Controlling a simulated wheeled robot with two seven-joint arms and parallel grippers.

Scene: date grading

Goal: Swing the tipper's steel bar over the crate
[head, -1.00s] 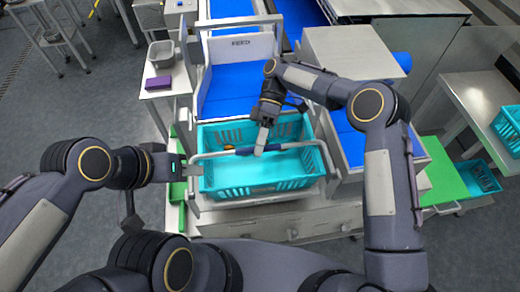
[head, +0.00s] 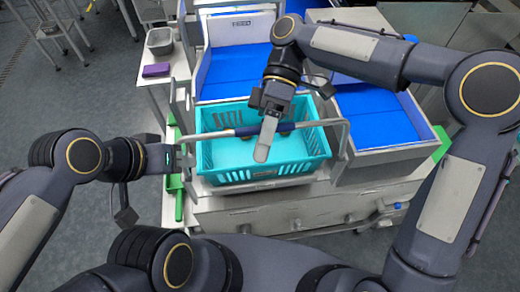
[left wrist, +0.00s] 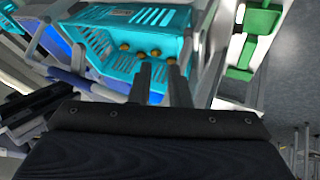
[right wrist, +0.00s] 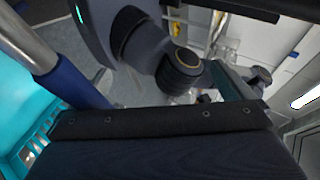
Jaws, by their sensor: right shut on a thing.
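The teal crate (head: 258,177) stands below the tipper's blue chute (head: 232,75). The steel bar (head: 337,122), with a dark blue sleeve (head: 300,126), spans above the crate from side to side. My right gripper (head: 266,142) is shut on the bar around its sleeved middle; its fingertips hide part of it. My left gripper (head: 184,156) is beside the crate's left side, near the bar's left end. In the left wrist view its fingers (left wrist: 162,84) are apart with nothing between them.
Several brown dates (left wrist: 142,53) lie in the crate. A side table at left holds a grey bin (head: 160,41) and a purple block (head: 156,70). A blue-lined tray (head: 376,118) stands right of the crate. A drawered bench front (head: 290,215) is nearest me.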

